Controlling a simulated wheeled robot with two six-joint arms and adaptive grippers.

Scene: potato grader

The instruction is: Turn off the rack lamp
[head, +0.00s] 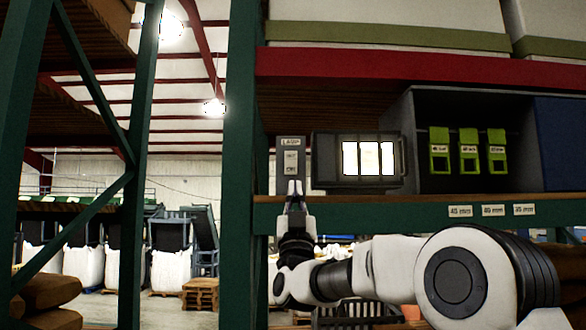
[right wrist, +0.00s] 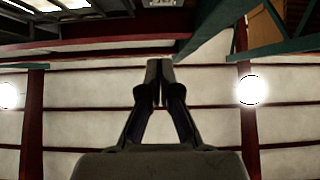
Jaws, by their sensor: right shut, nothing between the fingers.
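The rack lamp (head: 368,158) is a dark box with a bright, lit face on the rack shelf in the head view. Left of it is a narrow grey switch box (head: 291,145) with a small label that seems to read LAMP. My right gripper (head: 294,188) points upward, its fingertips at the lower part of the switch box in the picture. I cannot tell whether they touch it. The fingers are shut and empty, as the right wrist view (right wrist: 159,80) also shows. The switch's lower part is partly hidden by the fingertips. My left gripper is not in view.
A green rack upright (head: 240,170) stands just left of the switch box. The shelf beam (head: 400,212) runs below the lamp, and a red beam (head: 400,66) runs above. Several green tags (head: 469,152) hang in a grey bin at the right.

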